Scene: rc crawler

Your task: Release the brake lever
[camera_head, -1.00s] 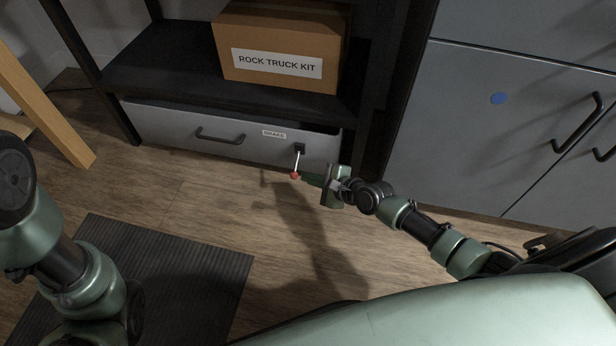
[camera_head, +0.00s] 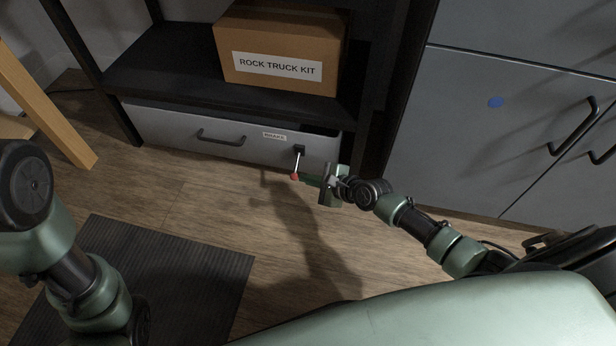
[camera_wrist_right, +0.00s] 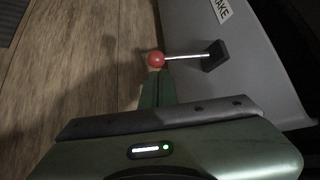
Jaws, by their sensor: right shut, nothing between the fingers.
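The brake lever is a thin metal rod (camera_head: 297,163) with a red ball knob (camera_head: 295,176), on a black mount (camera_head: 300,149) fixed to the front of the grey drawer. In the head view the rod points down from the mount. In the right wrist view the red knob (camera_wrist_right: 156,59) sits right at the tips of my right gripper (camera_wrist_right: 155,78), with the rod (camera_wrist_right: 187,57) running right to the black mount (camera_wrist_right: 216,56). My right gripper (camera_head: 302,179) is shut and empty, its fingertips at the knob. I cannot tell whether they touch. My left gripper is out of view.
A grey drawer (camera_head: 170,122) with a dark handle and a BRAKE label (camera_head: 274,136) is under a black shelf. A cardboard box marked ROCK TRUCK KIT (camera_head: 275,40) is on the shelf. Grey cabinets (camera_head: 470,150) stand right. A dark mat (camera_head: 190,270) lies on the floor.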

